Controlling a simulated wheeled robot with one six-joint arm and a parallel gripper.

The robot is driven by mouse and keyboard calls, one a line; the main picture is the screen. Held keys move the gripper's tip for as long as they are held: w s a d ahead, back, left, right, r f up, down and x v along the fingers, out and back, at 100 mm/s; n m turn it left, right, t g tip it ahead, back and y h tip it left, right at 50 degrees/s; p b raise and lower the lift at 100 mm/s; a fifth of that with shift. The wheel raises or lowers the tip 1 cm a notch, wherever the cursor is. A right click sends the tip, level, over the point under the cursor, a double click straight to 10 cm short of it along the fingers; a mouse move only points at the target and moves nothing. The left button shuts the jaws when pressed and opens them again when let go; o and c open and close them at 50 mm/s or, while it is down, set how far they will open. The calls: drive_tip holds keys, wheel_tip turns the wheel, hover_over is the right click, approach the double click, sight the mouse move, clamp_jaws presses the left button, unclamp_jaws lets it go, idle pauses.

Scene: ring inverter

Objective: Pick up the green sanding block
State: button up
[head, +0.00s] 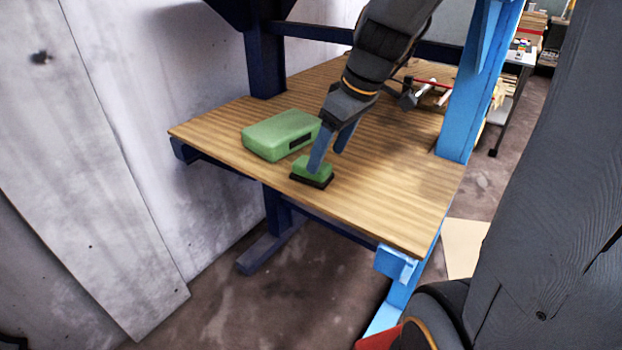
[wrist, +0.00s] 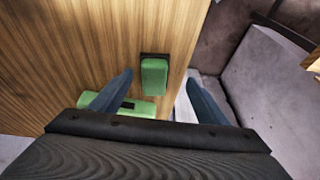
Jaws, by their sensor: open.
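The green sanding block (head: 312,168) has a black base and sits on the wooden tabletop near its front edge. In the wrist view the sanding block (wrist: 154,75) lies beyond and between my spread fingers, close to the table edge. My gripper (head: 331,155) is open and empty.
A larger green case (head: 280,133) lies just behind and left of the block. The wooden tabletop (head: 400,190) is clear to the right. A light blue post (head: 478,90) rises at the table's right side. Some tools (head: 425,90) lie at the back.

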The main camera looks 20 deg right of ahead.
drive_tip(key=shift+w+d+r+n, duration=0.15)
drive_tip(key=shift+w+r+n, duration=0.1)
drive_tip(key=shift+w, duration=0.2)
drive_tip(key=shift+w+d+r+n, duration=0.15)
drive_tip(key=shift+w+n, duration=0.1)
drive_tip(key=shift+w, duration=0.15)
drive_tip(key=shift+w+f+t, duration=0.15)
drive_tip(key=shift+t, duration=0.15)
drive_tip(key=shift+x, duration=0.85)
drive_tip(key=a+f, duration=0.1)
drive_tip(key=w+f, duration=0.1)
drive_tip(key=f, duration=0.1)
drive_tip(key=a+f, duration=0.1)
drive_tip(key=shift+w+a+f, duration=0.35)
drive_tip(key=shift+f, duration=0.05)
drive_tip(key=c, duration=1.2)
wheel_tip(320, 180, up, 10)
drive_tip(key=shift+r, duration=0.1)
